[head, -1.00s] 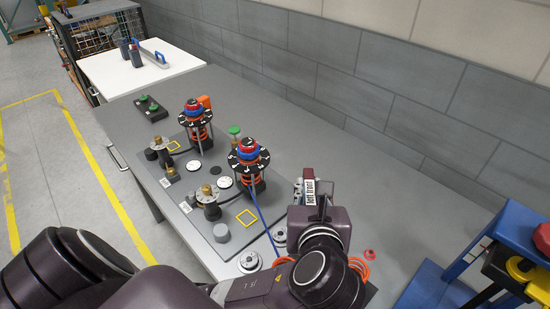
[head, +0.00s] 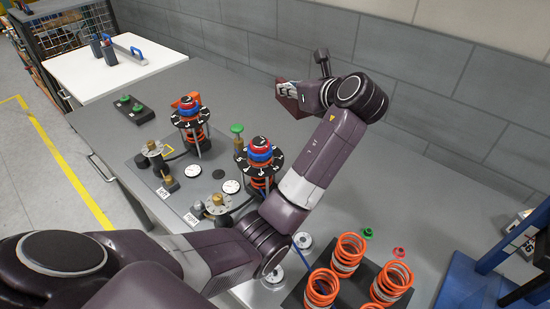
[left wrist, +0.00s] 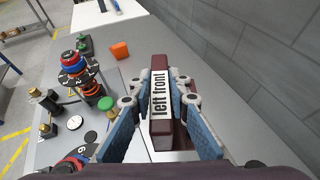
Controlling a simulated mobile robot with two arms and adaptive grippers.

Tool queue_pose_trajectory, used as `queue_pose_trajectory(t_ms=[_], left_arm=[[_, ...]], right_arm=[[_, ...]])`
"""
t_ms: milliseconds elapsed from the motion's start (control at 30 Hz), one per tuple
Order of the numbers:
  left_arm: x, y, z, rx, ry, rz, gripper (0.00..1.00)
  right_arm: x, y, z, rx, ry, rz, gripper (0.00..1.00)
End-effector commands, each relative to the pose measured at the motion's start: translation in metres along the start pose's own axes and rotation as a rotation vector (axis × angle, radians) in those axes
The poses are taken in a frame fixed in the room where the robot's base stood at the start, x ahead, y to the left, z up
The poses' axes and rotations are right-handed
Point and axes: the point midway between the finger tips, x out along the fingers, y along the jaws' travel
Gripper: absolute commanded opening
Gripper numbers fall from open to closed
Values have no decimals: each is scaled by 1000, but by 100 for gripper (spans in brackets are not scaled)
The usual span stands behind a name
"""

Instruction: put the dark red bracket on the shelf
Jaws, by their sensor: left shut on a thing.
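My left gripper (head: 287,88) is shut on the dark red bracket (head: 297,108), held over the far part of the grey table near the wall. In the left wrist view the bracket (left wrist: 178,80) stands between the two blue-padded fingers, with a white label reading "left front" facing the camera. The fingers hide part of its sides. My right gripper is not in view. I cannot tell which surface is the shelf; a blue frame (head: 480,250) stands at the right edge.
Two spring assemblies with red and blue tops (head: 188,110) (head: 260,152) stand on the grey table. Several orange springs (head: 347,255) stand in a dark block in front. A white table (head: 115,75) is at the back left. The grey table near the wall is mostly clear.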

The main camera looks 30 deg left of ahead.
Motion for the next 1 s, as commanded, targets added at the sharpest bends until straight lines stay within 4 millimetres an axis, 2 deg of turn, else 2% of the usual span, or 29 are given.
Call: queue_pose_trajectory(t_ms=[500, 600, 767, 1000], left_arm=[[48, 1, -116, 6, -1, 2, 0], [54, 0, -129, 3, -1, 0, 0], [59, 0, -140, 2, -2, -1, 0], [72, 0, -172, 4, -1, 1, 0]], right_arm=[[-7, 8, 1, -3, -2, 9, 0], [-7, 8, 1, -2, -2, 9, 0], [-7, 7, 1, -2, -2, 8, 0], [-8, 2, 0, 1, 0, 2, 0]])
